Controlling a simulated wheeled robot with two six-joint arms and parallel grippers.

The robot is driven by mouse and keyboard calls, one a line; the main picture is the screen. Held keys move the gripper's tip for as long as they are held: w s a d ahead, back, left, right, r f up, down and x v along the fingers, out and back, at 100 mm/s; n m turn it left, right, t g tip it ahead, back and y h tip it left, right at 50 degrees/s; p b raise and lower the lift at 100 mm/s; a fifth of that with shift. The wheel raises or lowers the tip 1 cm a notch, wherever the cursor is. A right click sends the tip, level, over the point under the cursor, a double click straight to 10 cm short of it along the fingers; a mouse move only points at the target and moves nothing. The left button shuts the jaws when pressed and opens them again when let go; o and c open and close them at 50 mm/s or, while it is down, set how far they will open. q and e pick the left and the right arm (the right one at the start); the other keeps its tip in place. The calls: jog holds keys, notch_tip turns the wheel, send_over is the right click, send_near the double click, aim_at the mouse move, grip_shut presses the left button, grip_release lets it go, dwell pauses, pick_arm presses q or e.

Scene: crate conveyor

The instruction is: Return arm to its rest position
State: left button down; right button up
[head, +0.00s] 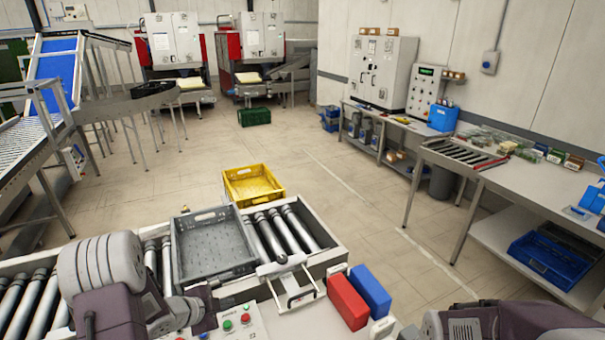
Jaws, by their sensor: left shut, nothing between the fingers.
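My left arm comes in from the lower left, over the near side of the roller conveyor (302,224). The grey crate sits on the rollers and looks empty. Part of my right arm shows at the lower right edge; its gripper is not in view.
A red block (347,301) and a blue block (371,291) are to the right of my left gripper. A yellow crate (253,187) is beyond the conveyor. A green crate (254,117) lies on the floor. A workbench (530,188) runs along the right; the middle floor is clear.

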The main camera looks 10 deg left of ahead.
pick_arm(q)
jog(key=w+d+r+y+b, duration=0.1)
jog(key=d+r+b, duration=0.2)
jog(key=d, duration=0.2)
jog(key=w+d+r+b, duration=0.2)
jog(key=d, duration=0.3)
jog(key=s+f+n+g+y, duration=0.1)
jog(key=s+f+n+g, duration=0.2)
jog(key=s+n, duration=0.4)
jog(key=s+f+n+g+y, duration=0.1)
jog(key=s+f+n+g, duration=0.2)
jog(key=s+n, duration=0.4)
jog(key=s+g, duration=0.1)
jog(key=s, duration=0.6)
jog(key=shift+s+y+b, duration=0.2)
jog(key=shift+y+b, duration=0.15)
jog(key=shift+y, duration=0.05)
jog(key=shift+a, duration=0.15)
